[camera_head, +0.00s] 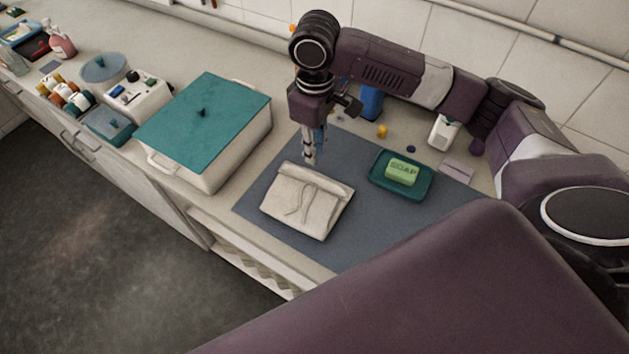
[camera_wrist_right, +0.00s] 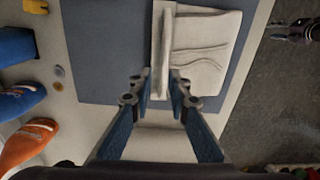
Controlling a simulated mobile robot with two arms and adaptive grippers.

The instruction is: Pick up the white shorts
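The white shorts (camera_head: 306,203) lie folded flat on a blue-grey mat (camera_head: 262,226), with a drawstring on top and a thicker band along the far edge. They also show in the right wrist view (camera_wrist_right: 205,62), with the raised band running down between the fingertips. My right gripper (camera_head: 309,158) points down at the far edge of the shorts. In the wrist view its two blue fingers (camera_wrist_right: 160,84) stand apart on either side of the band's end. I cannot tell whether they touch the cloth.
A green soap dish (camera_head: 424,190) with green soap (camera_head: 403,171) sits right of the shorts on the mat. A white box with a teal lid (camera_head: 213,118) stands to the left. Behind are a blue bottle (camera_head: 371,102) and a white bottle (camera_head: 443,133). The counter's front edge is close.

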